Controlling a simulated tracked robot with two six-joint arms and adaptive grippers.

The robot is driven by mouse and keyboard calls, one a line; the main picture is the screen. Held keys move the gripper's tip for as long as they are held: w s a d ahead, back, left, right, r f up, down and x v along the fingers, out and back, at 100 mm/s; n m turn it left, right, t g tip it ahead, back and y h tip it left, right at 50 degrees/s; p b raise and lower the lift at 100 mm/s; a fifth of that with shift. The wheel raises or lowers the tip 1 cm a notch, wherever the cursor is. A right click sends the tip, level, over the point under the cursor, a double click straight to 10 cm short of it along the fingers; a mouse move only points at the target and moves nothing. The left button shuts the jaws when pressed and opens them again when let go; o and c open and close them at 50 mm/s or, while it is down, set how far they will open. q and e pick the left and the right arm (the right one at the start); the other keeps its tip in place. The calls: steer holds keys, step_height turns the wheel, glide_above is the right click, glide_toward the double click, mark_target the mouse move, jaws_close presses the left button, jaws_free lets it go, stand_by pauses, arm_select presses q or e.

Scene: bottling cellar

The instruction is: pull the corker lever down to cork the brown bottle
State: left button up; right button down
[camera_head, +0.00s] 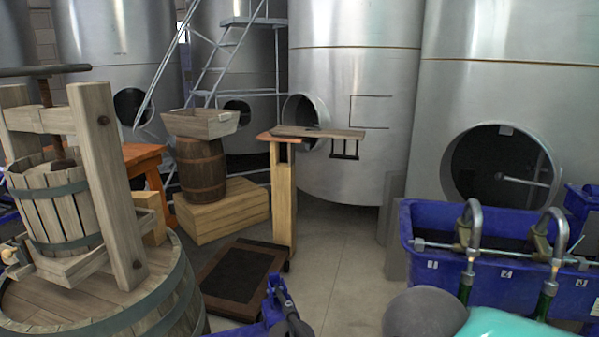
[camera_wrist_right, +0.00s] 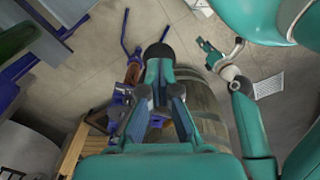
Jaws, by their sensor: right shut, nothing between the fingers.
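The blue corker (camera_wrist_right: 120,102) is left of my right gripper in the right wrist view. In the head view, a blue part with a black piece (camera_head: 280,308), which looks like the corker's top, shows at the bottom edge. My right gripper (camera_wrist_right: 163,72) is shut and empty. Its fingertips point at a dark round knob (camera_wrist_right: 160,51), perhaps the lever's end; I cannot tell if they touch. A brown piece (camera_wrist_right: 134,74), possibly the bottle, is partly hidden beside the corker. A small teal end piece (camera_wrist_right: 212,57) at the right may be my left gripper; its jaws are unclear.
A wooden barrel (camera_wrist_right: 207,92) stands close to my right gripper. In the head view, a blue tub (camera_head: 430,255) with metal spouts stands at the right. A wooden press (camera_head: 100,180) stands at the left.

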steer(key=shift+s+d+f+b, duration=0.1)
steer(key=shift+s+f+b, duration=0.1)
steer(key=shift+f+b, duration=0.75)
steer(key=shift+f, duration=0.2)
steer(key=shift+s+d+f+b, duration=0.15)
steer(key=shift+f+b, duration=0.3)
steer(key=shift+f, duration=0.25)
steer(key=shift+s+a+f+b, duration=0.1)
steer(key=shift+f+b, duration=0.35)
steer(key=shift+f, duration=0.2)
steer(key=shift+f, duration=0.1)
steer(key=shift+s+f+b, duration=0.1)
steer(key=shift+f+b, duration=0.3)
steer(key=shift+d+f+b, duration=0.1)
steer(key=shift+f+b, duration=0.55)
steer(key=shift+f, duration=0.2)
steer(key=shift+s+f+b, duration=0.2)
steer(key=shift+f+b, duration=0.95)
steer(key=shift+f, duration=0.3)
